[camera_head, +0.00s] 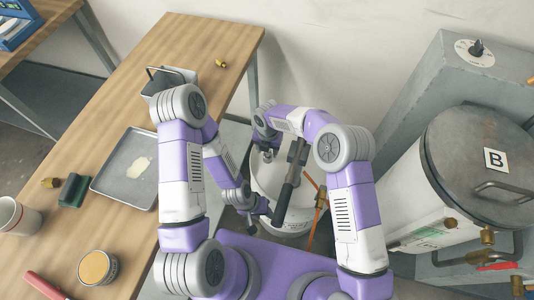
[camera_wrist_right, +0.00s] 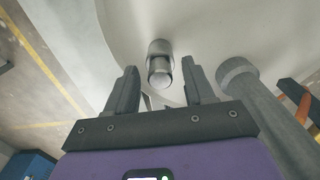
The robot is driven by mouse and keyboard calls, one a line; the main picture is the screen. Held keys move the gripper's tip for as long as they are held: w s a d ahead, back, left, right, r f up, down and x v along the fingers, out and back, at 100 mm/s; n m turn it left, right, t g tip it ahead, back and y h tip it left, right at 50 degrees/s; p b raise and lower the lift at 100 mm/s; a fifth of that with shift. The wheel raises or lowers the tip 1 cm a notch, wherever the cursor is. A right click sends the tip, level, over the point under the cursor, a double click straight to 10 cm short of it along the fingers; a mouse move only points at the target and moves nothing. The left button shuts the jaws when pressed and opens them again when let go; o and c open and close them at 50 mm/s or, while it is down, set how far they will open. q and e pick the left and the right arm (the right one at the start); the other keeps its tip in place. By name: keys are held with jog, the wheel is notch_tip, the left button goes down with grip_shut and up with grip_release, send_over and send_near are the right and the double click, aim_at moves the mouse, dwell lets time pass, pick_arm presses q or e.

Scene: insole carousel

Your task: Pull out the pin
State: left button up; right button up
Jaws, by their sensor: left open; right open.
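A short grey metal cylinder with a rounded end, likely the pin (camera_wrist_right: 160,66), sticks out from a pale curved surface in the right wrist view. My right gripper (camera_wrist_right: 160,80) is open, its two dark fingers on either side of the cylinder's near end, with visible gaps. In the head view my right gripper (camera_head: 267,153) is by the far left rim of the white round vessel (camera_head: 265,187); the pin is not clear there. My left gripper (camera_head: 256,222) is lower, near the vessel's front left side, and its fingers are too small to make out.
A wooden table (camera_head: 122,105) on the left bears a grey tray (camera_head: 112,187), a tin (camera_head: 97,267) and a cup. A lidded tank (camera_head: 460,150) stands right. A thick grey post (camera_wrist_right: 262,110) is close right of my right gripper.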

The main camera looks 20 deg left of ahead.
dwell(0.8)
grip_shut()
jog(key=shift+r, duration=0.2)
jog(key=shift+r+p, duration=1.85)
jog(key=shift+r, duration=1)
notch_tip(320, 180, up, 7)
jog(key=p, duration=0.4)
jog(key=shift+p, duration=0.4)
